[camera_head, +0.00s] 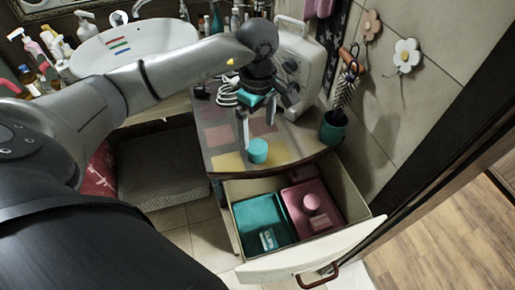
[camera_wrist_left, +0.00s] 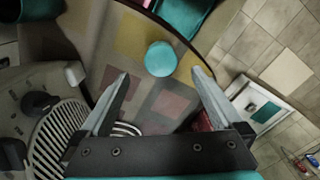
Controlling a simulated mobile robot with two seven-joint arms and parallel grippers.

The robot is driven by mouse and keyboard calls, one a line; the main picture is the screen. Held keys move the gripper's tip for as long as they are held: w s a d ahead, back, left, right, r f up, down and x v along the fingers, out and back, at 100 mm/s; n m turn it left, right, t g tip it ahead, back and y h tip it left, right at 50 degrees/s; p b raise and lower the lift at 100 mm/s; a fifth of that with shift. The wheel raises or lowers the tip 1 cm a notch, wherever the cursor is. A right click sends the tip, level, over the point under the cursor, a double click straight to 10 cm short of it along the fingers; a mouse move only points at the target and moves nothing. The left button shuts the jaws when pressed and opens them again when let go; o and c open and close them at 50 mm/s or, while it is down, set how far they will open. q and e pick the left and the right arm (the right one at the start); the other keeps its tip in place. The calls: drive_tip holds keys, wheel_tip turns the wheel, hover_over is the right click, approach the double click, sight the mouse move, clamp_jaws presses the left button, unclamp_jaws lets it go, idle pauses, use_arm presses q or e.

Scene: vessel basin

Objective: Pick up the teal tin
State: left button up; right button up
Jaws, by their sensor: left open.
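The teal tin (camera_head: 258,150) is a small round tin standing on the patterned top of a cabinet (camera_head: 218,135), near its front edge. My left gripper (camera_head: 257,128) is open and empty just above and behind the tin, with its fingers pointing down. In the left wrist view the tin (camera_wrist_left: 161,58) shows its round lid, a little beyond the fingertips and roughly centred between the fingers (camera_wrist_left: 162,75). The tin looks clear of both fingers. My right gripper is not in view.
Below, an open drawer (camera_head: 355,231) holds a teal tray (camera_head: 256,214) and a pink tray (camera_head: 296,198) with a pink jar (camera_head: 312,202). A teal cup (camera_head: 333,128) with a brush stands right of the tin. A white appliance (camera_head: 297,60) stands behind; a basin (camera_head: 150,38) is left.

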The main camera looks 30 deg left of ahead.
sight(257, 146)
use_arm(q)
drive_tip(key=shift+f, duration=1.55)
wheel_tip(257, 146, down, 4)
drive_tip(key=shift+a+r+p, duration=0.1)
drive_tip(key=shift+r+p, duration=0.1)
drive_tip(key=shift+p, duration=0.15)
drive_tip(key=shift+f, duration=0.4)
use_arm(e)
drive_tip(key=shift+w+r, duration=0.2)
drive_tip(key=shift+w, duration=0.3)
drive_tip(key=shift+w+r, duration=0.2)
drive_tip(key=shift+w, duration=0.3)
use_arm(q)
drive_tip(key=shift+c, duration=1.4)
drive_tip(key=c, duration=1.1)
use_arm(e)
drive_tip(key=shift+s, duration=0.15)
